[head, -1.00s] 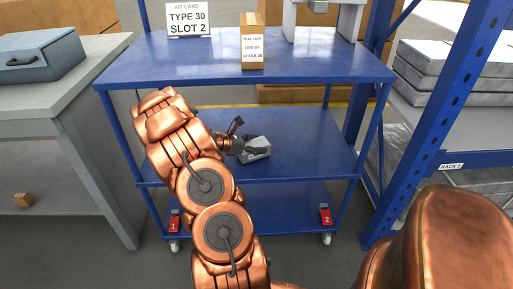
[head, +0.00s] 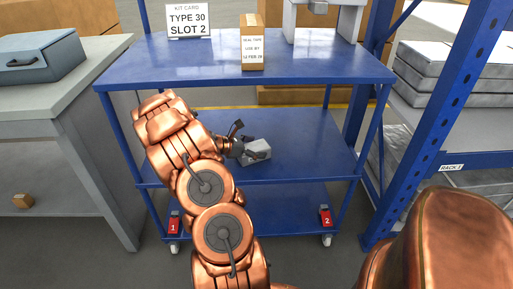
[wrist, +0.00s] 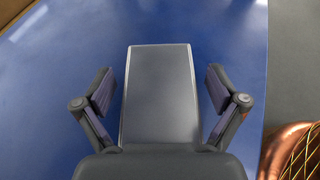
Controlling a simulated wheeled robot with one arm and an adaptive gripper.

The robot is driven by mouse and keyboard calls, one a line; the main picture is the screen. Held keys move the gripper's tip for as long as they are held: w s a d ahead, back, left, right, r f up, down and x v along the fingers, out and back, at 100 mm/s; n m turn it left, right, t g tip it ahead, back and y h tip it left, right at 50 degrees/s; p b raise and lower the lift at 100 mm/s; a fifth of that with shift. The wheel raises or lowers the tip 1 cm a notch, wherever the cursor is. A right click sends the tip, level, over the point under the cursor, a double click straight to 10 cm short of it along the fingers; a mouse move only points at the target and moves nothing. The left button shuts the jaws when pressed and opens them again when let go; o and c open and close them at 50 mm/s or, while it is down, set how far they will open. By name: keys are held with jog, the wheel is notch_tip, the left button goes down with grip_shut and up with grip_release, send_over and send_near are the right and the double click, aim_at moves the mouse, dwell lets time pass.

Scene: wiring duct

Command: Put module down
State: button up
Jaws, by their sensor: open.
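The module is a grey box (head: 257,148) on the middle shelf (head: 310,150) of the blue cart. In the wrist view the module (wrist: 160,90) lies between my fingers, with blue surface showing on both sides of it. My gripper (wrist: 160,92) is open, with a gap between each finger pad and the module's sides. In the head view my gripper (head: 246,142) reaches in from the left at the module, and its dark fingers partly cover it. The module's near end is hidden by my gripper's palm in the wrist view.
The cart's top shelf (head: 150,68) is above, with a kit card (head: 189,20) reading TYPE 30 SLOT 2 and a seal tape box (head: 252,45). Red tags 1 (head: 174,222) and 2 (head: 325,214) mark the lower shelf. A blue rack post (head: 430,130) stands right.

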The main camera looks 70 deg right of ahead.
jog(key=shift+r, duration=0.15)
jog(key=shift+w+a+r, duration=0.15)
jog(key=shift+w+a, duration=0.05)
jog(key=p+v, duration=0.2)
jog(key=v, duration=0.8)
jog(key=shift+v, duration=0.85)
jog(key=s+a+r+m+t+y, duration=0.2)
jog(key=s+a+r+m+y, duration=0.1)
jog(key=a, duration=1.3)
jog(key=s+a+r+m+t+y, duration=0.2)
jog(key=s+a, duration=0.3)
jog(key=a, duration=1.1)
jog(key=s+a+r+m+t+y, duration=0.2)
jog(key=s+a+r+m+y, duration=0.2)
jog(key=a, duration=1.3)
jog(key=shift+s+r+y, duration=0.35)
jog(key=shift+s+y, duration=0.05)
jog(key=shift+y, duration=0.1)
jog(key=shift+p, duration=0.35)
